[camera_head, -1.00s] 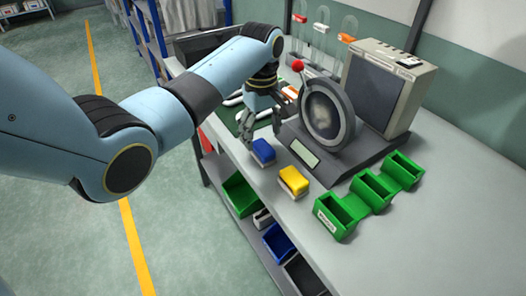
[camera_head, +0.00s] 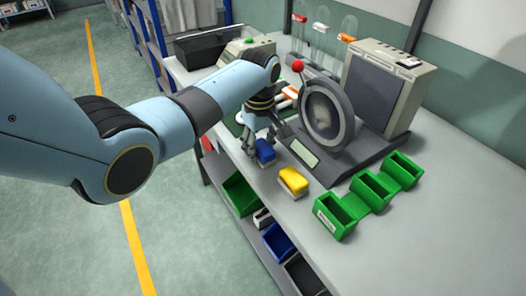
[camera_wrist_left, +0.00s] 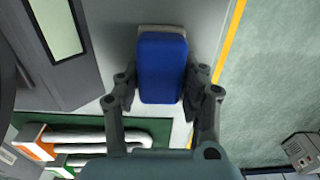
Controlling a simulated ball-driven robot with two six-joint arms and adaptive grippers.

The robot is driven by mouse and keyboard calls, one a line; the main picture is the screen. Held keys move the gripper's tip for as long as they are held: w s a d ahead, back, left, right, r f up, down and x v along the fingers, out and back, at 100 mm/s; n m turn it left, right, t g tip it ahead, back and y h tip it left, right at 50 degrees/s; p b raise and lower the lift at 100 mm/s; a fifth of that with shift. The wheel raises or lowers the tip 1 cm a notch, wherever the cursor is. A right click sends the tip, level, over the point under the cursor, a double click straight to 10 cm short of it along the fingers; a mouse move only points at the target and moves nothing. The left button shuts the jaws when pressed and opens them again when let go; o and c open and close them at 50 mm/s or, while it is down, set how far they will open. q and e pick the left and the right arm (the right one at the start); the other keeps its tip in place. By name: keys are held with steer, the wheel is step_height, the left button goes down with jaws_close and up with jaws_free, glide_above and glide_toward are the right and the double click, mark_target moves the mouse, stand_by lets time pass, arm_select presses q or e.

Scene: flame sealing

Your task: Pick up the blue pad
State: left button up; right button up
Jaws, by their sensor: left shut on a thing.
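The blue pad (camera_head: 265,152) is a small block with a pale base, on the table's left edge in the head view. It also shows in the left wrist view (camera_wrist_left: 162,68), lying between the two fingers. My left gripper (camera_head: 259,143) reaches down over it from behind and is shut on it, one finger on each side. In the left wrist view my left gripper (camera_wrist_left: 160,90) shows both fingers at the pad's sides. I cannot tell whether the pad is clear of the table. My right gripper is not in view.
A yellow pad (camera_head: 293,181) lies nearby on the table. Joined green bins (camera_head: 341,214) stand front right. A grey machine with a round glass (camera_head: 327,115) stands just right of the blue pad. The table's front right is bare.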

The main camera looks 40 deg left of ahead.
mark_target(262, 144)
arm_select(q)
steer(key=shift+c, duration=0.4)
steer(key=shift+r, duration=0.1)
steer(key=shift+r, duration=0.25)
steer(key=r, duration=0.3)
steer(key=shift+d+r, duration=0.2)
steer(key=shift+r, duration=0.15)
steer(key=s+d+r, duration=0.1)
steer(key=d+r, duration=0.1)
steer(key=d, duration=0.1)
steer(key=s+d+r, duration=0.1)
steer(key=d+r, duration=0.1)
steer(key=d, duration=0.2)
steer(key=s+d+r, duration=0.1)
steer(key=d+r, duration=0.1)
steer(key=d, duration=0.1)
steer(key=shift+s+d+r+b, duration=0.15)
steer(key=shift+d+r+b, duration=0.2)
steer(key=shift+d, duration=0.05)
